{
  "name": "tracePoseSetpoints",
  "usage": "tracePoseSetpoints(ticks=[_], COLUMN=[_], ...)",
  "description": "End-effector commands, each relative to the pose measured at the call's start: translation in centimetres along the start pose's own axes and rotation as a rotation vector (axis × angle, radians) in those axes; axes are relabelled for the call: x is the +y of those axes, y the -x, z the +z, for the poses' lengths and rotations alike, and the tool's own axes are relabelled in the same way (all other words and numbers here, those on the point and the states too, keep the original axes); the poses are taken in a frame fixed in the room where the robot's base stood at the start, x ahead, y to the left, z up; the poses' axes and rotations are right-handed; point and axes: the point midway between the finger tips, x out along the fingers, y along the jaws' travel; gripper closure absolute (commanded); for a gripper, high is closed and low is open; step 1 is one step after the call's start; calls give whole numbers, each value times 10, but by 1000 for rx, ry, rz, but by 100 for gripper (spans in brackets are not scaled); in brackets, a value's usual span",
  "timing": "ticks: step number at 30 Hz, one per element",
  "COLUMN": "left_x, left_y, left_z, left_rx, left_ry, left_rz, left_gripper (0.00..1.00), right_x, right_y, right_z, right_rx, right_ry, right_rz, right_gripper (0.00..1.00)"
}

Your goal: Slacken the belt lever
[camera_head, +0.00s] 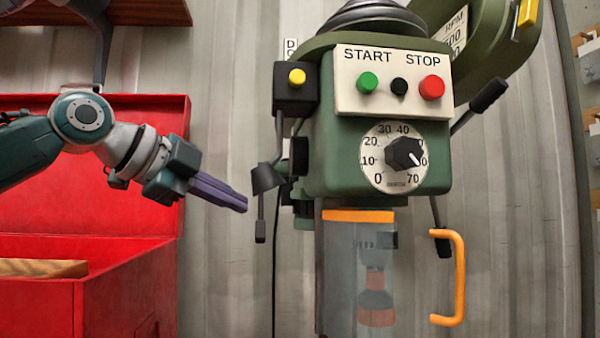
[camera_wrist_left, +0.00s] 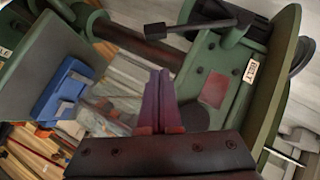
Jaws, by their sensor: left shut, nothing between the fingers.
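The drill press (camera_head: 325,160) is green and stands in the middle of the head view. In the left wrist view, a dark lever (camera_wrist_left: 200,25) with a blocky end pivots on the green body near a label that seems to read BELT (camera_wrist_left: 251,72). In the head view, a dark rod with a black tip (camera_head: 260,232) hangs at the press's left side; I cannot tell for sure that it is the same lever. My left gripper (camera_head: 243,204) is shut and empty, just left of that rod and apart from it. Its purple fingers (camera_wrist_left: 160,75) point towards the press. My right gripper is out of view.
An open red toolbox (camera_head: 120,285) stands left, below my left arm.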

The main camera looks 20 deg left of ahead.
Motion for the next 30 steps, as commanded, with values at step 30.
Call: tracePoseSetpoints(ticks=[30], left_x=[-2], left_y=[67], left_z=[-1], left_rx=[3], left_ry=[1], left_rz=[-3], left_gripper=[100], right_x=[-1], right_y=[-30], right_z=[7], right_rx=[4], right_ry=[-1], right_rz=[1], right_gripper=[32])
